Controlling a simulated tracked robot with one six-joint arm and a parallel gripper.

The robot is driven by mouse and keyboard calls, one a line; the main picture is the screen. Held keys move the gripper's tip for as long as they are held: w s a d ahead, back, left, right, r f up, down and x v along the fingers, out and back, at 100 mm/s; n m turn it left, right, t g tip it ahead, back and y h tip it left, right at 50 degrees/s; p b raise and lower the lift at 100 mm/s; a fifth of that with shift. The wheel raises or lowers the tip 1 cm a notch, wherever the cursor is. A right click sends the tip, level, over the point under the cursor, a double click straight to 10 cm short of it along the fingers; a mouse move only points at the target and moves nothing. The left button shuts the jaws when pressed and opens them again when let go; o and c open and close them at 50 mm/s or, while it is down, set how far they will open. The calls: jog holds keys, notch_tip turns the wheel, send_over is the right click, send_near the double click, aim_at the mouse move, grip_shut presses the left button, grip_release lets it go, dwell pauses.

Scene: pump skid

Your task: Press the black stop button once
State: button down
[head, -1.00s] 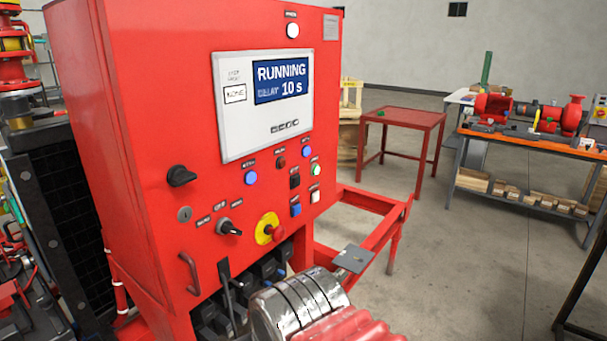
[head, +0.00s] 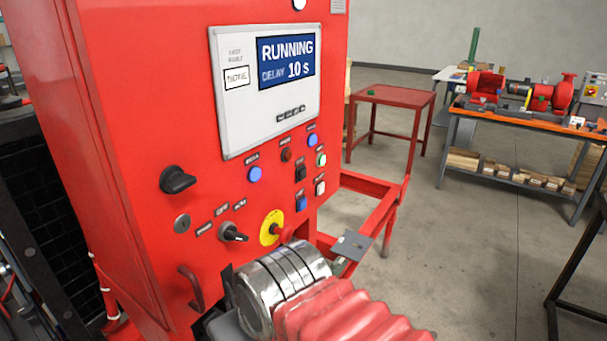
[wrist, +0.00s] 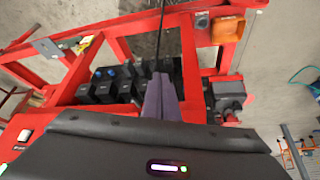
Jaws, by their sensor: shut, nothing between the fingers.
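The red control cabinet (head: 130,110) fills the left half of the head view. A black button (head: 300,172) sits on its front, below the white display panel (head: 230,120), with a blue button (head: 301,203) below it. The small labels cannot be read. My gripper (wrist: 160,97) shows in the wrist view with its dark purple fingers together and empty, over black components on the red frame. In the head view my fingers are hidden behind my wrist, which is low in front of the cabinet, apart from the black button.
The display reads RUNNING, DELAY 10 s. A red emergency-stop knob (head: 284,234) on a yellow disc, a selector knob (head: 233,232) and several coloured buttons are near. A red frame (head: 375,185) juts out to the right. A red table (head: 395,97) and workbench (head: 520,116) stand behind.

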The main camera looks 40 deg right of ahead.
aim_at(302, 174)
jog(key=w+d+r+m, duration=0.1)
jog(key=w+d+m, duration=0.15)
jog(key=d, duration=0.45)
jog(key=w+d+r+m+h, duration=0.1)
jog(key=w+d+r+m, duration=0.1)
jog(key=d+m, duration=0.35)
jog(key=w+d+r+m, duration=0.1)
jog(key=w+d+m, duration=0.1)
jog(key=d, duration=0.7)
jog(key=s+d+r+m+t+y, duration=0.1)
jog(key=d+r+m+t+y, duration=0.1)
jog(key=d+r+m, duration=0.5)
jog(key=shift+s+d+r+m+t, duration=0.15)
jog(key=shift+s+r+m+t, duration=0.4)
jog(key=shift+r+m, duration=1.75)
jog(key=shift+w+f, duration=0.1)
jog(key=shift+f, duration=0.15)
jog(key=shift+w, duration=0.15)
jog(key=w+a, duration=0.3)
jog(key=w, duration=0.5)
